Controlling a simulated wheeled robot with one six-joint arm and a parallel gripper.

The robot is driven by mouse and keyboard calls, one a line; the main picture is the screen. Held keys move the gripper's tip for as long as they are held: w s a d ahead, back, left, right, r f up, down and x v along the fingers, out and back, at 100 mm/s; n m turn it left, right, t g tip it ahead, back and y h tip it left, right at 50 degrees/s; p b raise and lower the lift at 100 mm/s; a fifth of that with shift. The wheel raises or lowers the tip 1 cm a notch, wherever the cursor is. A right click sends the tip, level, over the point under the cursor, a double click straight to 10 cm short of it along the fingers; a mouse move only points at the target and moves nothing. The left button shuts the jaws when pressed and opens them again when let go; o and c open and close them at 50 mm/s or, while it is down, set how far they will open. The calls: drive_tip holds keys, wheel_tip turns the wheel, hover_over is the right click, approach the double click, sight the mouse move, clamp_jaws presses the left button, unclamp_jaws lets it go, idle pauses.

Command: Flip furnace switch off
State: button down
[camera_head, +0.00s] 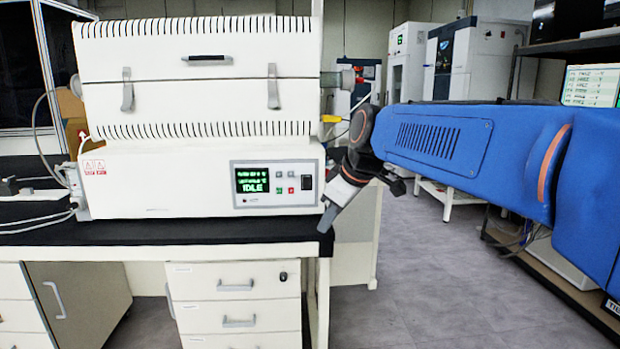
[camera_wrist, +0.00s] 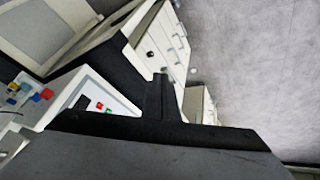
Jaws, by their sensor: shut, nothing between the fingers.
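The white furnace (camera_head: 200,130) stands on a black bench top, with a control panel (camera_head: 274,185) at its lower right front. The panel's lit display (camera_head: 252,180) reads IDLE in green. The black switch (camera_head: 307,183) is at the panel's right edge; I cannot tell its rocker position. It also shows in the wrist view (camera_wrist: 82,102), beside small coloured buttons. My gripper (camera_head: 326,222) points down just right of the furnace's front corner, to the right of and below the switch. In the wrist view my gripper (camera_wrist: 161,78) is shut and empty, apart from the switch.
The black bench top (camera_head: 150,232) has white drawers (camera_head: 233,282) below it. Red and yellow fittings stick out at the furnace's right side. Cables lie on the bench at the left. Open grey floor (camera_head: 430,270) lies to the right of the bench.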

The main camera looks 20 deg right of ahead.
drive_tip(key=w+d+r+n, duration=0.2)
drive_tip(key=w+d+r, duration=0.1)
drive_tip(key=w+r, duration=0.2)
drive_tip(key=w+d+r+n+t+y, duration=0.1)
drive_tip(key=w+d+r+n, duration=0.2)
drive_tip(key=w, duration=0.6)
drive_tip(key=shift+w+d+r+n, duration=0.3)
drive_tip(key=shift+w+d+r, duration=0.1)
drive_tip(key=shift+d+r, duration=0.45)
drive_tip(key=shift+a, duration=0.15)
approach(307, 183)
drive_tip(key=shift+s+a+x, duration=0.1)
drive_tip(key=shift+a+x, duration=0.1)
drive_tip(key=shift+x, duration=0.75)
drive_tip(key=shift+s+a+x, duration=0.15)
drive_tip(key=shift+a+x, duration=0.05)
drive_tip(key=shift+x, duration=0.75)
drive_tip(key=shift+s+a+x, duration=0.1)
drive_tip(key=shift+a+x, duration=0.1)
drive_tip(key=shift+x, duration=0.8)
drive_tip(key=shift+w, duration=0.15)
